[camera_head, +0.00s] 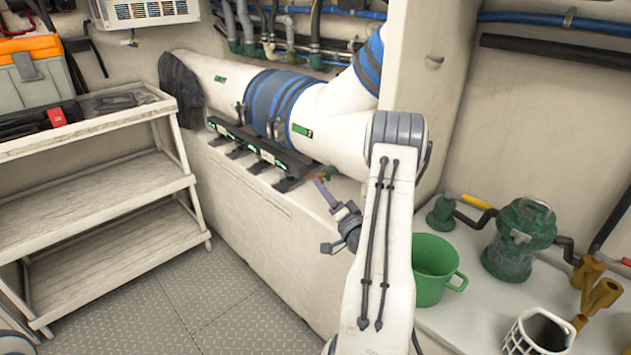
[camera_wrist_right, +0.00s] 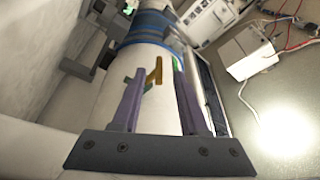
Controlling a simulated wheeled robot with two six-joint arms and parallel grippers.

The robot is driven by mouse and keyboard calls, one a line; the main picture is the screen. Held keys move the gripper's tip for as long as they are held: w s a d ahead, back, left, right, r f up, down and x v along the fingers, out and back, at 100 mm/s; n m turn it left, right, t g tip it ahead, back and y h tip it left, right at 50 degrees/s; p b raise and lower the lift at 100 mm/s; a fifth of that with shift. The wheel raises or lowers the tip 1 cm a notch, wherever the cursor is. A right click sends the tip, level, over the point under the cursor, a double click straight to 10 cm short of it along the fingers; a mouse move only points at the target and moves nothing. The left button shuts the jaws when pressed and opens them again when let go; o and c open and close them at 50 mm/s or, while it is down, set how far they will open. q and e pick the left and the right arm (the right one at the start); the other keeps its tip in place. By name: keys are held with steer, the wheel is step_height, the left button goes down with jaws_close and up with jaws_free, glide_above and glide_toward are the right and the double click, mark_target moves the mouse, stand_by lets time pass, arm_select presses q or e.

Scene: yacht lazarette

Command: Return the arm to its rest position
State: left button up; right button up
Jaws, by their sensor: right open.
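My right arm (camera_head: 383,250) reaches up from the bottom of the head view, right of centre, and bends at a grey joint in front of the large white pipe. My right gripper (camera_head: 319,181) points up and left beside the dark rail under the pipe. In the right wrist view the gripper (camera_wrist_right: 155,76) has its two purple fingers spread apart. A small yellow and green piece (camera_wrist_right: 154,72) shows between and beyond the fingers; I cannot tell whether it touches them. Nothing is clearly held. My left gripper is not in view.
The white pipe (camera_head: 340,110) with blue bands and a dark rail (camera_head: 262,150) lie close to the gripper. Shelves (camera_head: 95,195) stand left; the floor (camera_head: 200,300) is clear.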

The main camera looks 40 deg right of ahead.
steer(key=shift+s+a+f, duration=0.15)
steer(key=shift+s, duration=0.5)
steer(key=shift+w, duration=0.1)
